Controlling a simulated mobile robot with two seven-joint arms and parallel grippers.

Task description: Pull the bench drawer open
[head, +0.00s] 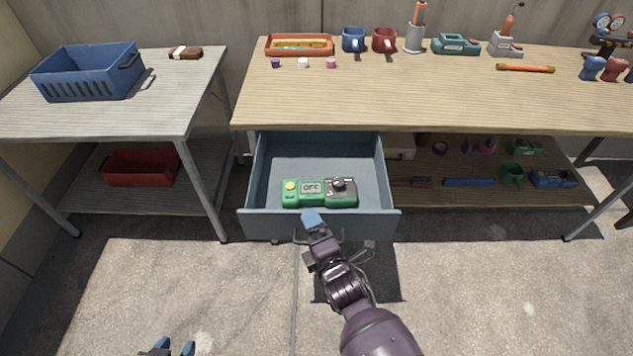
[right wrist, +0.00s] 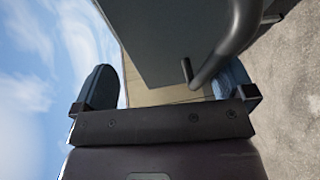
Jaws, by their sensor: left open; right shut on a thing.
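The grey-blue bench drawer (head: 367,225) stands pulled well out from under the wooden bench top (head: 420,90), its inside in plain view. Green devices (head: 312,188), one marked OFF, lie inside near its front. My right gripper (head: 312,222) is at the middle of the drawer front, shut on the drawer handle. In the right wrist view the dark bar handle (right wrist: 222,55) runs between the fingers beside the drawer's front panel (right wrist: 165,35). In the head view my arm hides most of the handle. My left gripper (head: 176,347) is open and empty at the bottom edge, away from the drawer.
A side table (head: 150,118) at left holds a blue crate (head: 85,88); a red bin (head: 140,168) sits on its lower shelf. An orange tray (head: 300,54), mugs and tools stand along the bench's back. The concrete floor (head: 500,290) in front is clear.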

